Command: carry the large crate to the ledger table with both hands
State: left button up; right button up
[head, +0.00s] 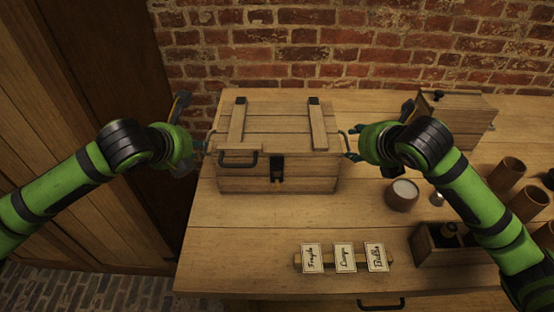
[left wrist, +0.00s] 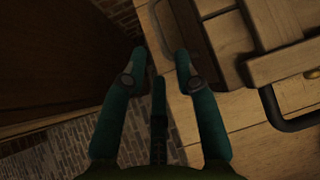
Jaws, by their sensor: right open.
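The large crate (head: 278,135) is a closed wooden chest with two raised slats and a dark latch on its front. It sits flat at the left end of a wooden table (head: 250,240). My left gripper (head: 203,145) is at the crate's left side, by the side handle. In the left wrist view its two fingers (left wrist: 159,54) are apart, with the handle (left wrist: 158,22) just beyond or between the tips and the crate (left wrist: 218,42) at right. My right gripper (head: 352,145) is open beside the crate's right side handle (head: 344,142).
Three labelled cards (head: 344,257) stand near the table's front. Right are a round pot (head: 402,194), a small open box (head: 424,246), brown cups (head: 508,172) and a smaller wooden box (head: 462,115). A brick wall (head: 300,50) is behind; a wooden door (head: 75,130) is left.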

aim_at(347, 144)
pick_arm(q)
jog(key=shift+w+f, duration=0.3)
jog(key=shift+w, duration=0.1)
pick_arm(e)
jog(key=shift+w+f, duration=0.3)
jog(key=shift+w, duration=0.1)
jog(key=shift+a, duration=0.1)
jog(key=shift+w+f, duration=0.2)
jog(key=shift+f, duration=0.1)
pick_arm(q)
jog(key=shift+x, duration=3.45)
pick_arm(e)
jog(key=shift+x, duration=3.05)
pick_arm(q)
jog(key=shift+f, duration=0.1)
jog(key=c, duration=0.3)
pick_arm(e)
jog(key=c, duration=0.3)
pick_arm(q)
grip_shut()
pick_arm(e)
grip_shut()
